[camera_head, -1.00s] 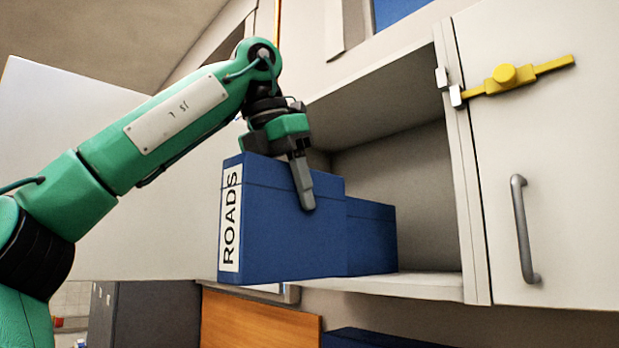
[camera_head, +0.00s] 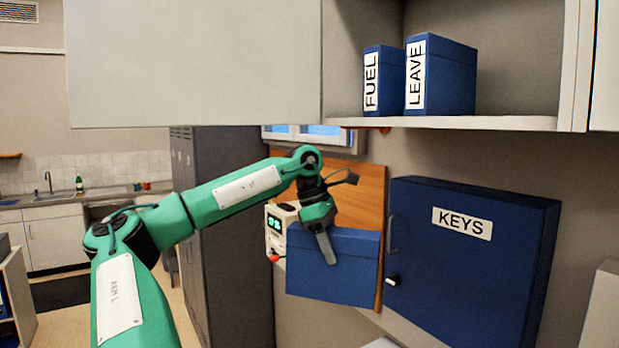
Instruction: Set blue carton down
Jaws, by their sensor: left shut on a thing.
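The blue carton (camera_head: 347,284) hangs from my left gripper (camera_head: 330,256), in front of a wooden board. The gripper is shut on its upper edge, and one dark finger lies down the carton's near face. No label shows on the face turned to me. The carton's underside is not visible, and I cannot tell whether it touches anything below. My right gripper is not in view.
Two blue cartons, FUEL (camera_head: 371,80) and LEAVE (camera_head: 446,75), stand on the wall cabinet shelf (camera_head: 470,122). A blue KEYS cabinet (camera_head: 470,262) is right of the held carton. A white device with a green display (camera_head: 279,225) is just left of it. A grey locker (camera_head: 222,200) stands further left.

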